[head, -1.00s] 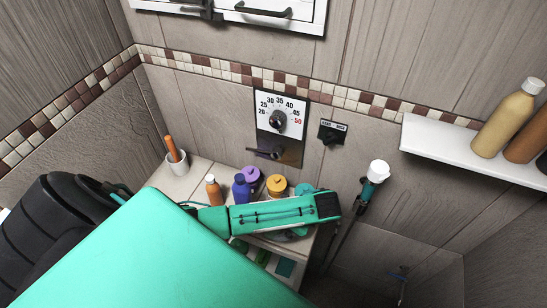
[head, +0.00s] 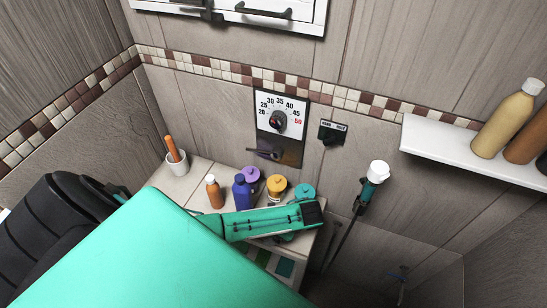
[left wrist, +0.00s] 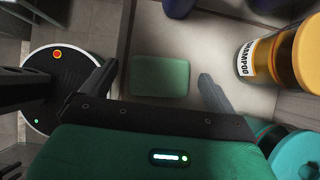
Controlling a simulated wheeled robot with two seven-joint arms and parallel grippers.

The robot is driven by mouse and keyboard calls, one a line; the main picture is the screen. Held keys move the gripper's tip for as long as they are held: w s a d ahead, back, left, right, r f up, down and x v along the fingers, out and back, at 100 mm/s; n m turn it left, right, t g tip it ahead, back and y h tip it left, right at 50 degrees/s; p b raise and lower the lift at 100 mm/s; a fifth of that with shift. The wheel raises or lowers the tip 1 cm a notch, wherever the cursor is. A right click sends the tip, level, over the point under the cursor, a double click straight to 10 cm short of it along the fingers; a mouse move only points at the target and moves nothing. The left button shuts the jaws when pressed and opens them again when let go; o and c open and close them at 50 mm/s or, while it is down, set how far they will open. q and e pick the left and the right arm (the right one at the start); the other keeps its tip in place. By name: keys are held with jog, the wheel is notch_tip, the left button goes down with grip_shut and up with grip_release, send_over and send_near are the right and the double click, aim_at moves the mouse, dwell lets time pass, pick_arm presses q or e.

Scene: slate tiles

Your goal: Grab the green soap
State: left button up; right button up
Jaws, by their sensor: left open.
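The green soap (left wrist: 160,76) is a flat bar with rounded corners, lying on a pale countertop (left wrist: 225,45) in the left wrist view. My left gripper (left wrist: 157,72) is open and empty. Its two dark fingers appear on either side of the soap in the picture, with no contact visible. In the head view my teal left arm reaches over the counter (head: 203,171), and it hides the gripper and the soap. My right gripper is not seen.
An orange jar labelled shampoo (left wrist: 250,62) and a teal-lidded jar (left wrist: 295,155) stand right of the soap. The head view shows a blue bottle (head: 241,193), a brown bottle (head: 214,193) and a cup (head: 177,165). A wall shelf (head: 435,146) holds bottles at right.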

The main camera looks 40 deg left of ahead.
pick_arm(q)
jog(key=c, duration=1.1)
jog(key=shift+c, duration=0.2)
jog(key=shift+r, duration=0.15)
